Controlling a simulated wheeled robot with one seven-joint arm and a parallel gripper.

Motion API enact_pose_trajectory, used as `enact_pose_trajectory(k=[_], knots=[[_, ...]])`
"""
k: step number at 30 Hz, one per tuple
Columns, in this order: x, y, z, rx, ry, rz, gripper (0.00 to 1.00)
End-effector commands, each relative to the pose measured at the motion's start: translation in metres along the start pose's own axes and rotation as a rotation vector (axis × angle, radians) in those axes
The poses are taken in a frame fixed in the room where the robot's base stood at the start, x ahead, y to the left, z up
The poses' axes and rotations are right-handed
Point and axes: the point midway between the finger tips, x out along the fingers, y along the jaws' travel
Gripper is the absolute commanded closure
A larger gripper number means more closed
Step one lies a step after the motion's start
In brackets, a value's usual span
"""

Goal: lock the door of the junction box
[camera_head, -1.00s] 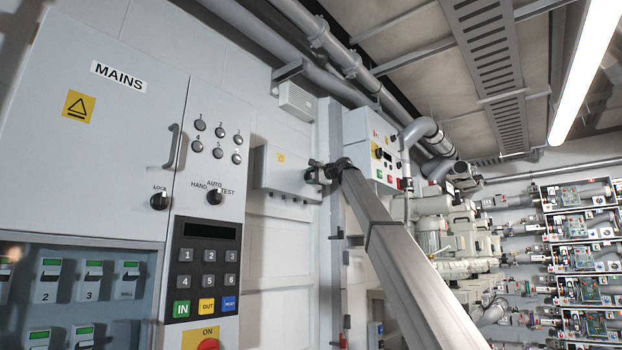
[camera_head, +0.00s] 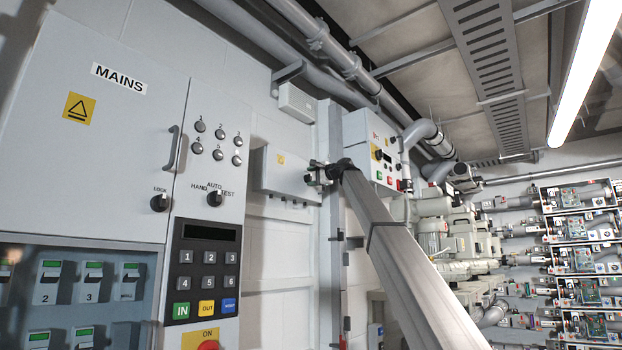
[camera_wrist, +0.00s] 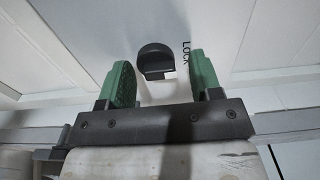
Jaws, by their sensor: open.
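The junction box (camera_head: 283,172) is a pale grey wall box with a small yellow label, left of centre in the head view. Its door looks closed, flush with the box. In the wrist view, a black lock knob (camera_wrist: 155,58) sits on the pale door face (camera_wrist: 105,35) beside the word LOCK. My gripper (camera_wrist: 161,76) is open, its green fingers on either side of the knob, with gaps showing between. In the head view my gripper (camera_head: 317,174) is small, at the box's right edge, and the knob cannot be made out there.
The large MAINS cabinet (camera_head: 90,150) with its handle, LOCK knob and keypad fills the left. A control box (camera_head: 372,150) with buttons is mounted just right of my gripper. Pipes (camera_head: 325,40) run overhead. Racks of devices (camera_head: 580,250) stand at far right.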

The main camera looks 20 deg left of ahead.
Motion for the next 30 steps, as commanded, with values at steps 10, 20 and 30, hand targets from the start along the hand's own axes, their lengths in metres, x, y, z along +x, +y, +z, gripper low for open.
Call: enact_pose_trajectory(k=[10,20,30], knots=[[-0.055,0.002,0.001,-0.001,0.002,-0.001,0.42],[-0.101,0.0,0.0,-0.001,0.001,-0.002,0.42],[-0.101,-0.001,0.0,0.0,0.0,-0.002,0.42]])
